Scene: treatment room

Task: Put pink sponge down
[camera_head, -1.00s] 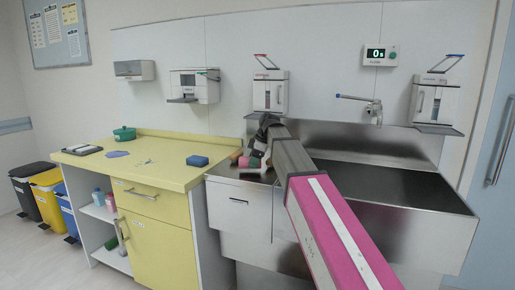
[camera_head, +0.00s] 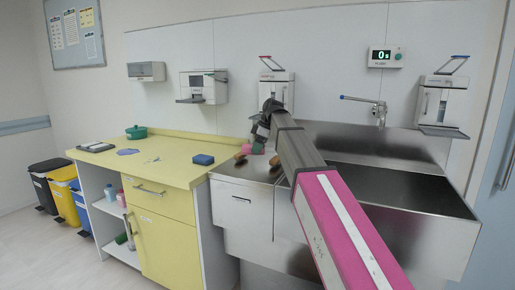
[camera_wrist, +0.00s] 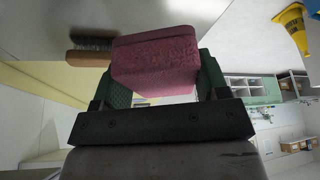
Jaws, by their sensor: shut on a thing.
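The pink sponge (camera_wrist: 155,62) is a thick block and fills the middle of the wrist view. My gripper (camera_wrist: 160,80) is shut on it, with a green finger on either side. In the head view my gripper (camera_head: 257,147) is over the steel counter left of the sink basin. Only a little of the sponge shows there, beside the fingers. I cannot tell for sure whether the sponge touches the steel surface.
A wooden brush with dark bristles (camera_wrist: 90,50) lies near the sponge in the wrist view. The steel sink (camera_head: 395,185) is at right. On the yellow counter (camera_head: 180,172) are a blue sponge (camera_head: 203,160) and a green pot (camera_head: 136,132).

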